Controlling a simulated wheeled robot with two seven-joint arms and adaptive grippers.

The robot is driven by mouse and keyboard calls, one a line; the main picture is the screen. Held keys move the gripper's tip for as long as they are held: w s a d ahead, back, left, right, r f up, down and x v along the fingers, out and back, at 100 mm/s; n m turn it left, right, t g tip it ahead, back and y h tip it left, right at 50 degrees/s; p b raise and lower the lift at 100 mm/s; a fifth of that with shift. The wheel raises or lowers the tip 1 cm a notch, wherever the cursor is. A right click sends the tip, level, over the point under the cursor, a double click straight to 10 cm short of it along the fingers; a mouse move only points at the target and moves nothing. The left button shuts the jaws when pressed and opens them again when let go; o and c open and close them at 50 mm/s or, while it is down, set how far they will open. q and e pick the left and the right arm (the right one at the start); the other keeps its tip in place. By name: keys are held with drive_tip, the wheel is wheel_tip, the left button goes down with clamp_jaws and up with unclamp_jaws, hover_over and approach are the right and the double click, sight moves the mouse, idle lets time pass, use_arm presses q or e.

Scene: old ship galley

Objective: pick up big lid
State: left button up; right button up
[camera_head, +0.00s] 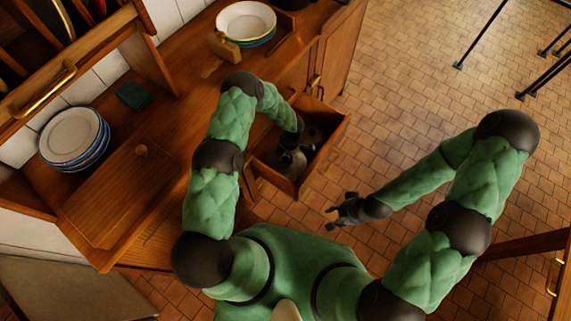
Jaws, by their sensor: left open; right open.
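I cannot make out the big lid for certain. An open wooden drawer (333,139) juts out of the counter, and dark shapes inside it are too unclear to name. My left gripper (291,162) is open, reaching down into or just over this drawer; its fingers blend with the dark inside. My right gripper (342,211) is open and empty, over the tiled floor to the right of the drawer.
A stack of plates (72,136) stands at the left of the counter (185,110). A stack of bowls (246,22) is at the back, beside a small wooden block (224,46). A dark green square (134,95) lies near the wall. The tiled floor (410,100) is mostly clear.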

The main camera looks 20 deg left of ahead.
use_arm(q)
drive_tip(key=shift+f, duration=0.65)
drive_tip(key=shift+c, duration=0.3)
clamp_jaws()
drive_tip(key=shift+r, duration=0.1)
